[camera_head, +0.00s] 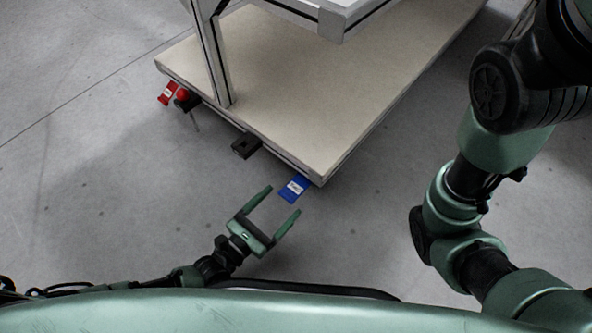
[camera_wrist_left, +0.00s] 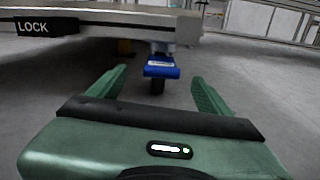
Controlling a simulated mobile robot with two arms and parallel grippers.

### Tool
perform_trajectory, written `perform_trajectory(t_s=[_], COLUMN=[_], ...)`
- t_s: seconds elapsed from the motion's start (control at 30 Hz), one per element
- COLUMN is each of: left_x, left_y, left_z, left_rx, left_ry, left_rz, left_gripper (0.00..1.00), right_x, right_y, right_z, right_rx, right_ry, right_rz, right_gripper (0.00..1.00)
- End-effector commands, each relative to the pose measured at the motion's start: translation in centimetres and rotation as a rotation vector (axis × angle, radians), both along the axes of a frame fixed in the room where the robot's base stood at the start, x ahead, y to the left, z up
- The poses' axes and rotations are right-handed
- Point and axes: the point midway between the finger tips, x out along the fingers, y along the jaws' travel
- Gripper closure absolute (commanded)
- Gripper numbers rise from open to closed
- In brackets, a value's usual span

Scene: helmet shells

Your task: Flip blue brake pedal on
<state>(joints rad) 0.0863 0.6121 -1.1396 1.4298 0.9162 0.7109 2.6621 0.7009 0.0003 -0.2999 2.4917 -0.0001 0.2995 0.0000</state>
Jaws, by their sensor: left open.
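The blue brake pedal (camera_head: 294,189) sticks out from under the near corner of the cart's wooden base, with a white label on it. In the left wrist view the blue pedal (camera_wrist_left: 161,67) sits above a dark caster wheel, between and beyond my fingertips. My left gripper (camera_head: 279,201) is open and empty, just short of the pedal, with its fingers pointing toward it. Its two green fingers also show in the left wrist view (camera_wrist_left: 158,82). I see no contact with the pedal. My right arm shows at the right, but its gripper is out of view.
The cart's base board (camera_head: 330,70) overhangs the pedal. A red pedal (camera_head: 168,93) is at its far left corner, and a black block (camera_head: 246,145) is on its near edge. A black LOCK label (camera_wrist_left: 44,27) shows close by. The grey floor around my left gripper is clear.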

Motion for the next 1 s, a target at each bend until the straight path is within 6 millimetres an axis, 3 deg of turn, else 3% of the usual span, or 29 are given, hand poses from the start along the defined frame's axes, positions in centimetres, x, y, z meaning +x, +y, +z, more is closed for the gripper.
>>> perform_trajectory(t_s=[0.17, 0.6, 0.97, 1.0], left_x=[0.2, 5.3, 5.9, 5.9], left_y=[-0.6, -4.3, -4.7, -4.7], left_z=[-0.1, -0.2, 0.0, 0.0], left_rx=[-0.062, -0.059, -0.056, -0.056], left_ry=[0.055, 0.050, 0.051, 0.051], left_rz=[-0.002, -0.001, -0.001, -0.001], left_gripper=[0.21, 0.21, 0.21, 0.26], right_x=[-0.2, -0.7, -0.4, -0.4], right_y=[-0.1, -0.2, -0.1, -0.1], right_z=[-0.4, -3.0, -3.1, -3.1], right_rx=[0.001, 0.003, 0.002, 0.002], right_ry=[-0.004, -0.013, -0.008, -0.008], right_rz=[0.001, 0.003, 0.002, 0.002], right_gripper=[0.31, 0.31, 0.31, 0.31])
